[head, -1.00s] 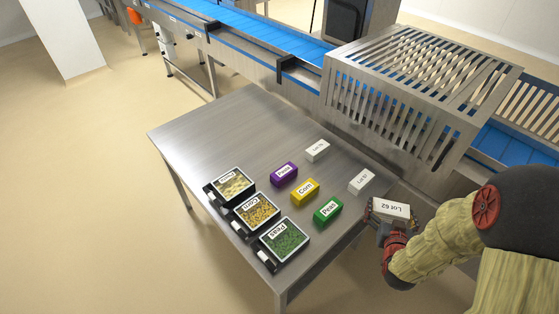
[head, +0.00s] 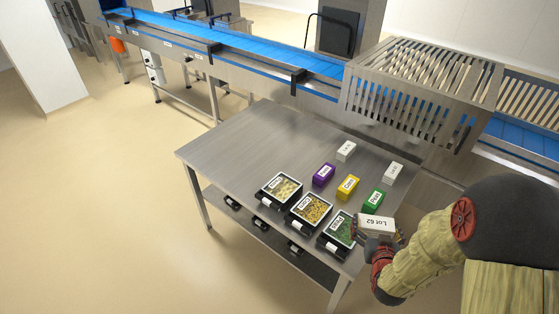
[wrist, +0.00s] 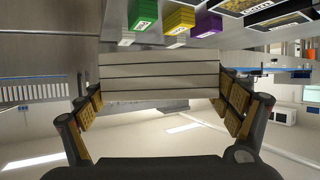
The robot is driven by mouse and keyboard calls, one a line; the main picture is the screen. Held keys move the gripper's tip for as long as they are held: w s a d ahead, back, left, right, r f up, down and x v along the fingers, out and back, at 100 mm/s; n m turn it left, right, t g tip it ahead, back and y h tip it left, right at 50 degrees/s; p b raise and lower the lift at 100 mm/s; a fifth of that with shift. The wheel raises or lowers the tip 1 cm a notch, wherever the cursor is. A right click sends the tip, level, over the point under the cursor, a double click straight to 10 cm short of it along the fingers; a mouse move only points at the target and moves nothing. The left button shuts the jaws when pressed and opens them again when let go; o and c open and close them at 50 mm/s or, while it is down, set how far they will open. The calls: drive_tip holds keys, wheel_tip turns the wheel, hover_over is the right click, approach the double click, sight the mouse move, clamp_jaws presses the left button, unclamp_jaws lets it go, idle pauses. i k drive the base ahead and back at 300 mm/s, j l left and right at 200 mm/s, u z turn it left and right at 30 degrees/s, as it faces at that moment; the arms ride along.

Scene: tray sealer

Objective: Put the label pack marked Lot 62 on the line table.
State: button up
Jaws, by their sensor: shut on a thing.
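The white label pack marked Lot 62 (head: 376,225) is in my gripper (head: 378,236), with its label readable in the head view. In the wrist view the pack (wrist: 160,77) sits between the two fingers of my gripper (wrist: 160,98), which are shut on it. The steel line table (head: 235,146) stands below and to the left. The pack appears over or beside the table's right front corner, near the peas tray (head: 336,231); its height above the top cannot be told.
On the table are purple (head: 323,175), yellow (head: 347,187) and green (head: 372,200) packs, two other white packs (head: 345,151) (head: 393,173), and trays of food (head: 281,188) (head: 310,208). The table's left and back are clear. A conveyor with a slatted guard (head: 420,90) runs behind.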

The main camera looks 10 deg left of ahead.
sight(253, 136)
drive_tip(key=i+j, duration=0.1)
drive_tip(key=j, duration=0.5)
drive_tip(key=i+j+z, duration=0.1)
drive_tip(key=j, duration=0.5)
drive_tip(key=i+j, duration=0.15)
drive_tip(key=j, duration=0.5)
drive_tip(key=i+j+z, duration=0.1)
drive_tip(key=j, duration=0.5)
drive_tip(key=i+j, duration=0.15)
drive_tip(key=j, duration=0.25)
drive_tip(key=i+j, duration=0.1)
drive_tip(key=j, duration=0.3)
drive_tip(key=i+j+z, duration=0.1)
drive_tip(key=j, duration=0.3)
drive_tip(key=i+j, duration=0.15)
drive_tip(key=j, duration=0.25)
drive_tip(key=i+j, duration=0.1)
drive_tip(key=j, duration=0.3)
drive_tip(key=i+j+z, duration=0.1)
drive_tip(key=j, duration=0.3)
drive_tip(key=i+j, duration=0.7)
drive_tip(key=i+l+z, duration=0.05)
drive_tip(key=i, duration=0.05)
